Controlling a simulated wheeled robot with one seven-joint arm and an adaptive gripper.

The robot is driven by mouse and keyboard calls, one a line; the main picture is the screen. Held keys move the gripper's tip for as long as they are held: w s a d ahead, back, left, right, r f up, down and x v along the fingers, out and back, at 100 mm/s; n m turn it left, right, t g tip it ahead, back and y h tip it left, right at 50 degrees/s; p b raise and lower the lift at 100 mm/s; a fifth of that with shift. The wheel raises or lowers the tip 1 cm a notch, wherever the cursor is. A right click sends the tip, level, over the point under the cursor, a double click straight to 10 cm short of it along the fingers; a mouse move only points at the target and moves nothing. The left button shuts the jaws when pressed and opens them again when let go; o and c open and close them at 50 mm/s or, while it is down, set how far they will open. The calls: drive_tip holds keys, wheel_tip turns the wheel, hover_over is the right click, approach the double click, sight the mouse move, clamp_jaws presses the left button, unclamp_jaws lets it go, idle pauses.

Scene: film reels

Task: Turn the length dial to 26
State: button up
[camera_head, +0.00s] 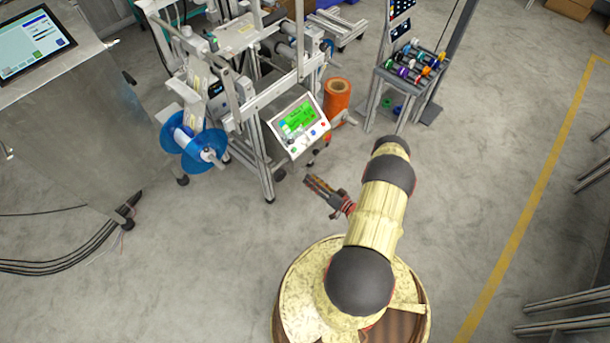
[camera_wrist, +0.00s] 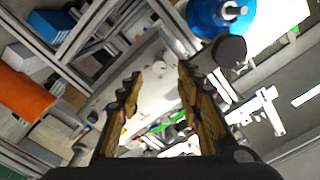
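A white control panel (camera_head: 280,123) with a green screen (camera_head: 298,117) and a few small coloured buttons is on the machine frame, left of centre in the head view. I cannot make out a length dial or its reading in either view. My gripper (camera_head: 309,183) is below and right of the panel, apart from it and empty. In the wrist view, my gripper (camera_wrist: 158,76) shows two spread fingers with a gap between them. Pale machine parts and part of a green surface show beyond and between the fingers, partly hidden by them.
A blue reel (camera_head: 170,137) sticks out at the machine's left. An orange roll (camera_head: 337,96) stands behind the panel. A small rack (camera_head: 406,77) with coloured spools is at the upper right. A metal cabinet (camera_head: 75,105) is at the left.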

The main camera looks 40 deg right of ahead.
sight(300, 170)
drive_tip(key=shift+w+a+b, duration=0.15)
drive_tip(key=shift+w+b, duration=0.35)
drive_tip(key=shift+w, duration=1.95)
drive_tip(key=c, duration=0.3)
clamp_jaws()
